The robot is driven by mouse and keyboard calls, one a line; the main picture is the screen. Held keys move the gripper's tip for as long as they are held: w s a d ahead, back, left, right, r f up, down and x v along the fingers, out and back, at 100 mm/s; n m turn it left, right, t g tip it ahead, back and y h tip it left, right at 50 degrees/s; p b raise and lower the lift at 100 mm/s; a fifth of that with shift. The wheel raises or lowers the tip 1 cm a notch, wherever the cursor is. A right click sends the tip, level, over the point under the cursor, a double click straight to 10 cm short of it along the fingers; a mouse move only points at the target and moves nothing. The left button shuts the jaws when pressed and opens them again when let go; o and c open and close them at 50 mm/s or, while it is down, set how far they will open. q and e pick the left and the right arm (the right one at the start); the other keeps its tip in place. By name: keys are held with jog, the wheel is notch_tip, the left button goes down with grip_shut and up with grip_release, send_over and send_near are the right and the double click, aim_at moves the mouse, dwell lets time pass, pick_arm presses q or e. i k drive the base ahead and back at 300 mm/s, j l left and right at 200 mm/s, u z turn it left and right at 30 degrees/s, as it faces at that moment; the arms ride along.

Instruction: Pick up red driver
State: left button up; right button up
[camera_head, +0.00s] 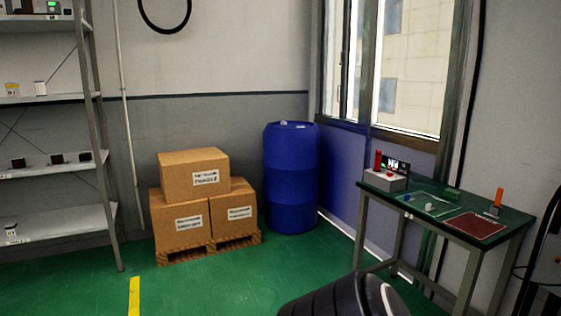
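A small red upright object (378,159) stands at the left end of the green-topped workbench (462,207), close to a grey box-like device (385,181) with a small screen. It may be the red driver, but it is too small to tell. An orange upright piece (499,196) stands near the right end of the bench. Neither of my grippers shows. A dark ribbed part with grey at its end fills the bottom centre and looks like part of my arm; no fingers are visible on it.
A dark red mat (474,226) and small parts lie on the bench. A blue barrel (291,180) and cardboard boxes (192,170) on a wooden pallet (227,246) stand at the back. Metal shelves (50,160) are at left.

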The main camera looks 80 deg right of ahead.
aim_at(378, 153)
jog(key=z, duration=3.3)
jog(key=i+u, duration=0.45)
jog(key=i, duration=1.45)
